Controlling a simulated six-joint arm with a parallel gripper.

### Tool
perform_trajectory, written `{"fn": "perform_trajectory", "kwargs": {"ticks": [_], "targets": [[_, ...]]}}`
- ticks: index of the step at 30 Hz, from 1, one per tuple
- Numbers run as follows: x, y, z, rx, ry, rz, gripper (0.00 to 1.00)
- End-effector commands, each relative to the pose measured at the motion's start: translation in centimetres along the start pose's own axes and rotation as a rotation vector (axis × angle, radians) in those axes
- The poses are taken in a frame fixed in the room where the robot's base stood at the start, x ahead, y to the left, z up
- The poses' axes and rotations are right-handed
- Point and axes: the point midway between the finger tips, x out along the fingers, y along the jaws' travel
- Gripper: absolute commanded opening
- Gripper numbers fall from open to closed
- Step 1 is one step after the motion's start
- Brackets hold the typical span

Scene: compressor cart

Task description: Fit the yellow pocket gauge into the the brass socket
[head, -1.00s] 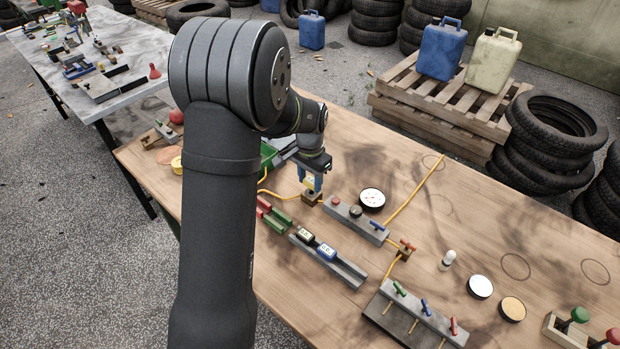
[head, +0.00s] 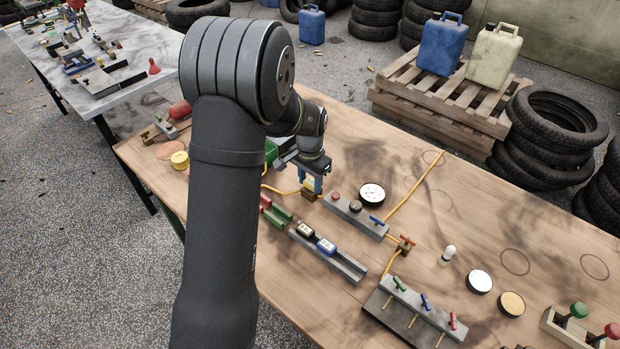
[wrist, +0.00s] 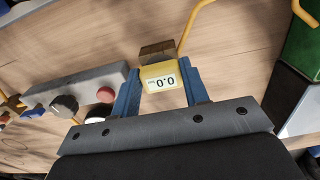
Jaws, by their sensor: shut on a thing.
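The yellow pocket gauge (wrist: 160,72) is between the two blue fingers of my gripper (wrist: 158,82) in the wrist view, its white display facing the camera. My gripper is shut on it. The brass socket (wrist: 157,49), a small brownish block, shows just beyond the gauge's far end. In the head view my gripper (head: 312,183) points down with the gauge (head: 309,182) directly over the brass socket (head: 309,196). The gauge hides the socket's opening, and I cannot tell whether its end is inside or just above.
A grey block with knobs (head: 356,215) stands close to the right of the socket. A yellow hose (head: 283,191) runs up to the socket from the left. A grey rail (head: 335,258) with a black and a blue gauge lies in front. Bare wood lies behind.

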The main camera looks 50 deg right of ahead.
Motion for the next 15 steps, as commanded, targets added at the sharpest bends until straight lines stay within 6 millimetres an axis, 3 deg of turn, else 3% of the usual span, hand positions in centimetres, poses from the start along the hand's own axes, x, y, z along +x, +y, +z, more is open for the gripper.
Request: {"fn": "perform_trajectory", "kwargs": {"ticks": [5, 6, 9, 10, 15], "targets": [[0.48, 0.0, 0.0, 0.0, 0.0, 0.0, 0.18], [0.52, 0.0, -0.01, 0.0, 0.001, 0.0, 0.43], [0.48, -0.01, -0.01, 0.0, 0.001, 0.0, 0.63], [0.47, -0.01, -0.01, 0.0, 0.001, 0.0, 0.66], [0.47, 0.0, -0.01, 0.0, 0.001, 0.0, 0.66]]}}
